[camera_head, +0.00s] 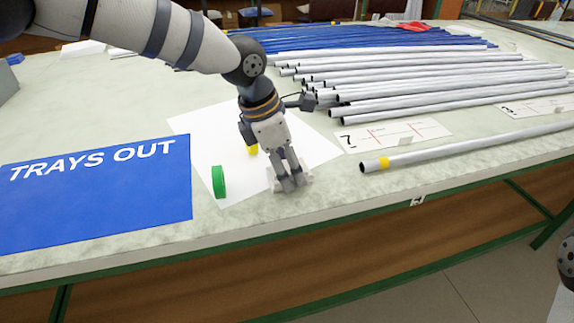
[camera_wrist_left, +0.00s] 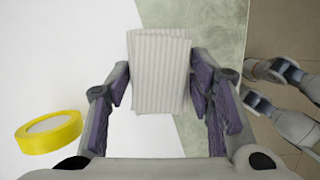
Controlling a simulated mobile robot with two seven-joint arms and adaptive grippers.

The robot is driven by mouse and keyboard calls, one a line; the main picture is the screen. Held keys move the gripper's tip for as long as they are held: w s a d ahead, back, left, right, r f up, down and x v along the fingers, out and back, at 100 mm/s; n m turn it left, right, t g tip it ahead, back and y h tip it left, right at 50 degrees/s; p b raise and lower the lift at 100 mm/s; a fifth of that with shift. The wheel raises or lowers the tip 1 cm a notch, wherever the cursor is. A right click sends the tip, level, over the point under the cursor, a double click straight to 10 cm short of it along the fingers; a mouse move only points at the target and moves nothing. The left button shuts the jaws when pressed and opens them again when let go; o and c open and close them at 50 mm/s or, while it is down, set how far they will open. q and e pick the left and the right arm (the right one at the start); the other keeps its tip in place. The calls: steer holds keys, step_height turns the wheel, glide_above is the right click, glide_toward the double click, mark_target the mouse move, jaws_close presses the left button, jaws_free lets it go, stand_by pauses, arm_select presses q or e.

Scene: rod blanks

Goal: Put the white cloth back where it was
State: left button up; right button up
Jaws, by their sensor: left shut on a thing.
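The white cloth (camera_head: 304,178) is a small folded pad under my left gripper, at the front right edge of a white sheet on the table. In the left wrist view the cloth (camera_wrist_left: 160,72) shows faint grey stripes and lies between the two fingers. My left gripper (camera_head: 289,182) points down and is shut on the cloth, at about table height; whether the cloth touches the table I cannot tell. It also shows in the left wrist view (camera_wrist_left: 162,100). My right gripper (camera_wrist_left: 256,84) shows at the right of that view, fingers apart and empty.
The white sheet (camera_head: 205,125) carries a green tape roll (camera_head: 218,182) and a yellow tape roll (camera_wrist_left: 48,132). A blue "TRAYS OUT" mat (camera_head: 100,205) lies left. Grey rods (camera_head: 430,85), one taped rod (camera_head: 460,150) and a number card (camera_head: 385,136) lie right. The table's front edge is close.

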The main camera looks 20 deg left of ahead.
arm_select(q)
steer(key=o, duration=1)
steer(key=shift+f, duration=0.15)
steer(key=p+v, duration=0.1)
steer(key=v, duration=1.1)
steer(key=shift+r, duration=0.2)
steer(key=shift+f, duration=0.1)
